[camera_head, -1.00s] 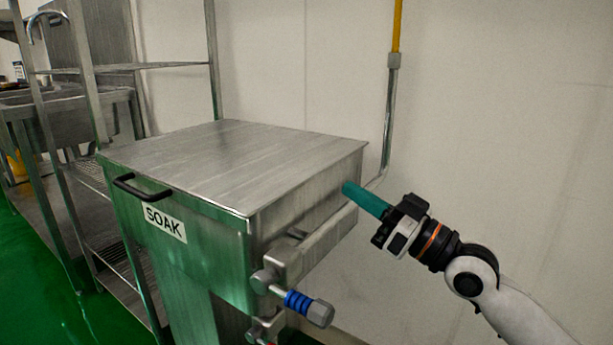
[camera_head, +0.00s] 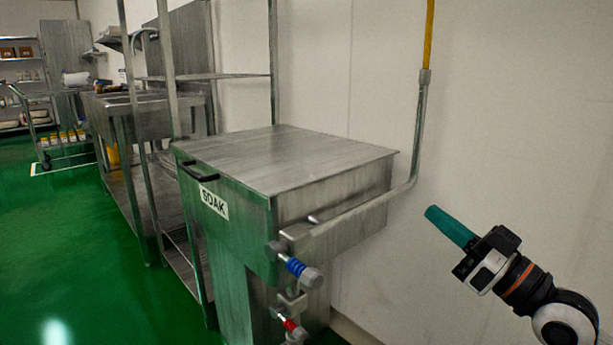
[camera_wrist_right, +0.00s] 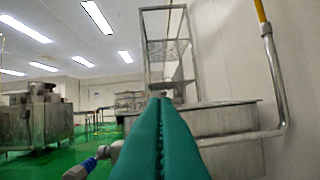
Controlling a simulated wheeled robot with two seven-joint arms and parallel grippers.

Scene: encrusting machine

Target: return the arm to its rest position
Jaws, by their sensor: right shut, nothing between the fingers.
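My right gripper (camera_head: 452,227) has teal fingers and comes in from the lower right in the head view. It is raised in the air in front of the white wall, right of the steel soak tank and apart from it. In the right wrist view its two teal fingers (camera_wrist_right: 160,140) are pressed together with nothing between them. My left gripper is not in view.
The steel tank (camera_head: 290,165) labelled SOAK has a black handle and valves with blue (camera_head: 296,267) and red grips. A pipe (camera_head: 416,140) runs up the wall. Steel racks and a sink (camera_head: 130,103) stand left. Green floor (camera_head: 70,230) is open at the left.

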